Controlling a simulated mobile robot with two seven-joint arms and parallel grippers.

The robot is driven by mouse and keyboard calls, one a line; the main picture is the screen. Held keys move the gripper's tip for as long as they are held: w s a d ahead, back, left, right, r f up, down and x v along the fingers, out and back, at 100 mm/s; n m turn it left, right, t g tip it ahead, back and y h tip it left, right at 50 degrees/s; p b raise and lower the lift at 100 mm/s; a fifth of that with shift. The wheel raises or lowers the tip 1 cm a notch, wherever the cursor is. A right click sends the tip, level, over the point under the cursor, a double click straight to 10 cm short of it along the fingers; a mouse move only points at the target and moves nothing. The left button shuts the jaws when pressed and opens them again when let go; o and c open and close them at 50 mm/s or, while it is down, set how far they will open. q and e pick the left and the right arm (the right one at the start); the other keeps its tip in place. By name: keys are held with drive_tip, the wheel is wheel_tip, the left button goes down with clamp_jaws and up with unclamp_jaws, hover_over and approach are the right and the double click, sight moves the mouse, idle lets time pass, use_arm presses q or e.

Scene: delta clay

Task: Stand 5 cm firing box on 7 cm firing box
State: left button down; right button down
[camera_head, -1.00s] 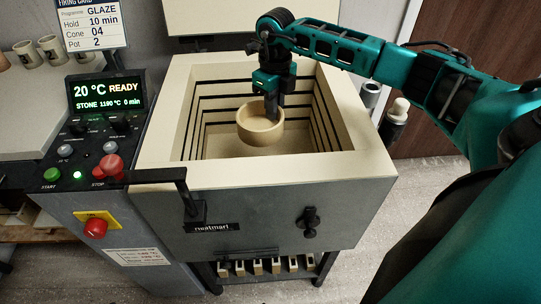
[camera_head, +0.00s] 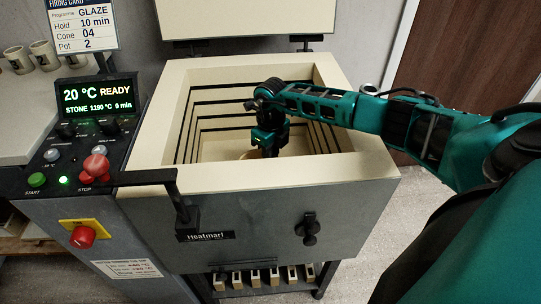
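A round cream vessel (camera_head: 246,155) shows as a small sliver low inside the open kiln, just left of my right gripper (camera_head: 269,152). I cannot tell whether it is one of the firing boxes, or what it rests on. The gripper points down into the kiln chamber. Its fingertips are mostly hidden by my arm and the shadow, so its grip on the vessel is not clear. No size marks are readable, and I cannot make out a second firing box in the chamber. My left gripper is out of view.
The kiln's cream rim (camera_head: 250,184) surrounds the chamber, with its raised lid (camera_head: 240,18) behind. Several slotted cream blocks (camera_head: 255,278) stand on a shelf below. The control panel (camera_head: 85,150) is at the left, with a black handle (camera_head: 150,177) jutting near the kiln's front corner.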

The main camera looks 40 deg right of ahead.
drive_tip(key=shift+f, duration=0.1)
drive_tip(key=c, duration=1.2)
unclamp_jaws()
drive_tip(key=shift+r, duration=0.25)
wheel_tip(320, 180, up, 12)
drive_tip(key=p, duration=0.2)
drive_tip(key=shift+d+p, duration=0.1)
drive_tip(key=shift+p, duration=0.3)
